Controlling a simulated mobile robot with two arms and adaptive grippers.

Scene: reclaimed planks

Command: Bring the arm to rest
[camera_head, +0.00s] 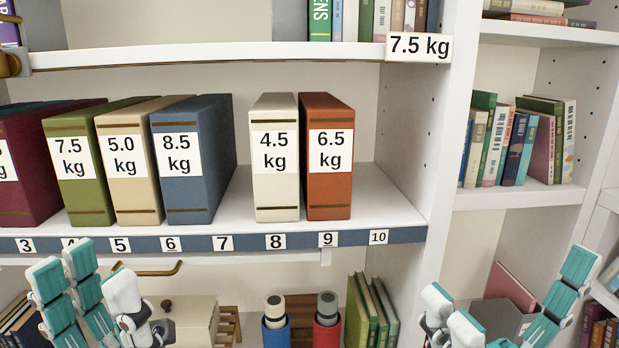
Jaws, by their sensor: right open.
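My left gripper (98,278), with teal and white fingers, is at the bottom left, in front of the shelf edge. It touches nothing that I can make out, and its finger spacing is hard to judge from this angle. My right gripper (507,282) is at the bottom right with its fingers spread wide apart. It is open and holds nothing. Both wrists and arms are mostly cut off by the lower edge of the view.
A white shelf (385,205) with a numbered strip carries weight-marked binders, including a white one (275,195) and an orange one (328,190). Below stand blue (275,335) and red (327,337) holders and green books (365,320). Bookshelves are at right.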

